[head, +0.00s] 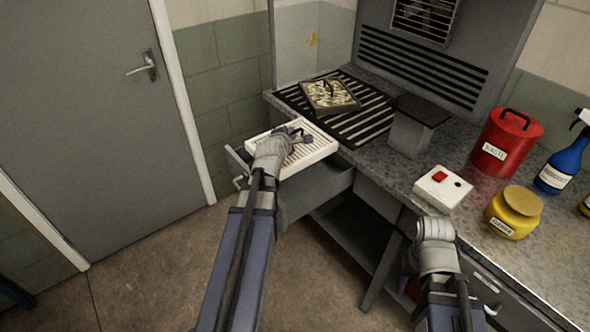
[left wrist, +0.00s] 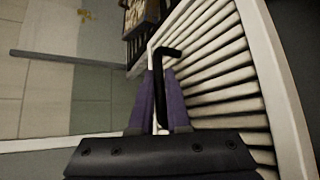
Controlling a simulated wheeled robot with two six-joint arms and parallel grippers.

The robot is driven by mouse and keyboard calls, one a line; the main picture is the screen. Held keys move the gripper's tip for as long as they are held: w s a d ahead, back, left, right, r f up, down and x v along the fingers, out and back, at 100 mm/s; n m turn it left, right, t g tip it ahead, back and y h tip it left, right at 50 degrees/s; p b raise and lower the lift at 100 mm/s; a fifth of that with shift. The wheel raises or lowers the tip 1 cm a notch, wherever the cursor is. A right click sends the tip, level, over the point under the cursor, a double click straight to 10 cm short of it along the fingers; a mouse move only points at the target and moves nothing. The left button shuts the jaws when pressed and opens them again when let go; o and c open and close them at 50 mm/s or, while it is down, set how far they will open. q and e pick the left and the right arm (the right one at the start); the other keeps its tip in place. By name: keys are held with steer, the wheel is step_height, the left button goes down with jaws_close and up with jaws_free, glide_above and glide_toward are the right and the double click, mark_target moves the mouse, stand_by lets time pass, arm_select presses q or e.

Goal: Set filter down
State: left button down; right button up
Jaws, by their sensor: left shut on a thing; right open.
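A white-framed pleated filter (head: 318,152) is at my left gripper (head: 299,136), over the open drawer at the left end of the workbench. In the left wrist view, the purple fingers of that gripper (left wrist: 165,88) are shut on the black handle of the white filter (left wrist: 225,75). I cannot tell whether the filter touches the drawer's rim. A second filter, brownish and dirty-looking with a dark handle (head: 330,94), lies on the black slotted grille. My right gripper (head: 435,232) is open near the bench's front edge; its fingertips are hard to make out.
The open grey drawer (head: 312,190) juts out below the white filter. On the workbench (head: 385,165) stand a grey block-like stand (head: 412,130), a white box with a red button (head: 441,187), a red waste can (head: 506,142), a yellow jar (head: 513,212) and a blue spray bottle (head: 563,165).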

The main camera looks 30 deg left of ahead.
arm_select(q)
step_height(320, 180, down, 14)
steer(key=b, duration=1.3)
steer(key=shift+r, duration=0.1)
steer(key=shift+w+r, duration=0.15)
steer(key=shift+w+a, duration=0.1)
steer(key=shift+w, duration=0.25)
steer(key=w, duration=0.2)
steer(key=shift+w+a, duration=0.4)
steer(key=shift+w+f+b, duration=0.15)
steer(key=shift+f+b, duration=0.35)
steer(key=shift+f, duration=0.25)
steer(key=shift+r, duration=0.15)
